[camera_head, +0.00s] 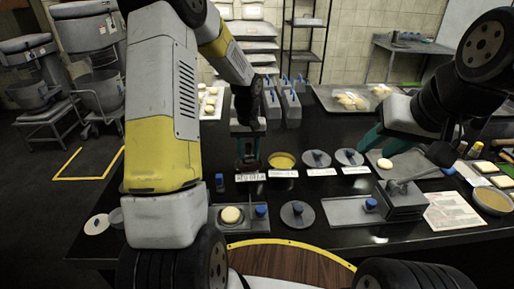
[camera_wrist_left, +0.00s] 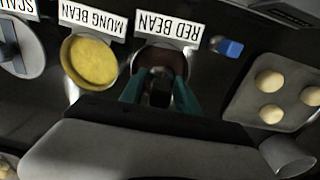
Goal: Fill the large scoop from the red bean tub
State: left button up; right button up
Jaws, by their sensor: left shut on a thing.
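The red bean tub (camera_wrist_left: 163,55) holds dark brown paste and stands behind its RED BEAN label in the left wrist view; it also shows in the head view (camera_head: 249,166). My left gripper (camera_wrist_left: 160,94) is directly over the tub, pointing down, its teal fingers shut on a dark piece that I take as the large scoop's handle (camera_wrist_left: 160,92). The scoop's bowl is hidden, so I cannot tell how deep it is or what it holds. My right gripper (camera_head: 384,143) is apart at the right, with its teal fingers spread and nothing visible between them.
The mung bean tub (camera_head: 282,160) stands close to the right of the red bean tub, with lidded tubs (camera_head: 316,158) beyond. In front are a tray with a pale bun (camera_head: 231,215) and a metal press (camera_head: 402,200).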

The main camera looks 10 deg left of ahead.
aim_at(248, 144)
pick_arm(q)
jog(key=shift+r, duration=2)
